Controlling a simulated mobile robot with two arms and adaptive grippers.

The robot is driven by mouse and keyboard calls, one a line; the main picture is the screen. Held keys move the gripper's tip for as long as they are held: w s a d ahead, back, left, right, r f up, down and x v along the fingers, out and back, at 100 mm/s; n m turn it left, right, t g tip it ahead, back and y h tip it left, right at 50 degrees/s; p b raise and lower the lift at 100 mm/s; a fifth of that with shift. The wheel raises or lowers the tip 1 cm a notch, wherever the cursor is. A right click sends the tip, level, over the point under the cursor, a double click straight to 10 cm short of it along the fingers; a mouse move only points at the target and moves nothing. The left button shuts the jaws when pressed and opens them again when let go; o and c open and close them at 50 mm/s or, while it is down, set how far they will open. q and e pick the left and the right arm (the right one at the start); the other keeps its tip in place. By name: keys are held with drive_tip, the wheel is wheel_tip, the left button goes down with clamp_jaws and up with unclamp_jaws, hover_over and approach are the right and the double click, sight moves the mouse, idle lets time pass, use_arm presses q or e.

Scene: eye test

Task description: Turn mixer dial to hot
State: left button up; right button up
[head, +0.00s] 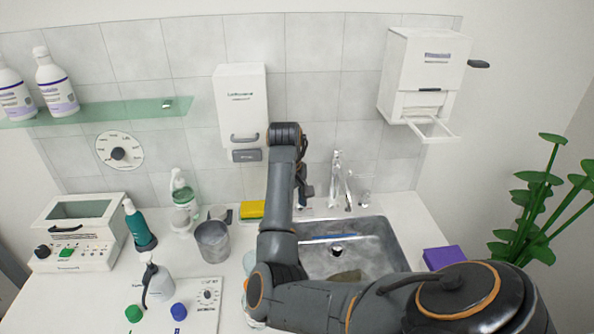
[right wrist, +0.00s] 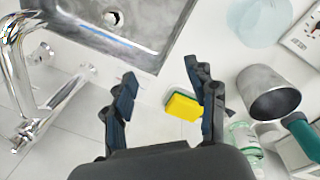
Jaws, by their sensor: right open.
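A round white dial (head: 119,151) with a dark centre knob (head: 117,154) is on the tiled wall at the left, below the glass shelf. Its markings are too small to read, and I cannot tell where the knob points. A second, smaller dial (head: 207,295) is on a white panel on the counter. My right gripper (head: 304,188) is partly hidden behind my forearm, between the sponge and the tap. In the right wrist view my right gripper (right wrist: 165,92) is open and empty, with two dark fingers spread above the counter. My left gripper is not in view.
A white dispenser (head: 241,105) hangs on the wall. The wall around the dial is clear.

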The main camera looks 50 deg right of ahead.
drive_tip(key=s+f+t+h, duration=0.1)
drive_tip(key=s+f+h, duration=0.2)
drive_tip(key=s+f, duration=0.25)
drive_tip(key=s+a+f, duration=0.1)
drive_tip(key=s+a, duration=0.1)
drive_tip(key=a, duration=0.1)
drive_tip(key=s+a+f+t, duration=0.1)
drive_tip(key=s+a, duration=0.1)
drive_tip(key=a, duration=0.1)
drive_tip(key=s+a+f+t, duration=0.1)
drive_tip(key=s+a+f, duration=0.1)
drive_tip(key=a, duration=0.1)
drive_tip(key=shift+s+a+f+n, duration=0.1)
drive_tip(key=shift+s+a+n, duration=0.05)
drive_tip(key=shift+a+n, duration=0.2)
drive_tip(key=shift+s+a+f, duration=0.1)
drive_tip(key=shift+s+a, duration=0.15)
drive_tip(key=shift+a, duration=0.1)
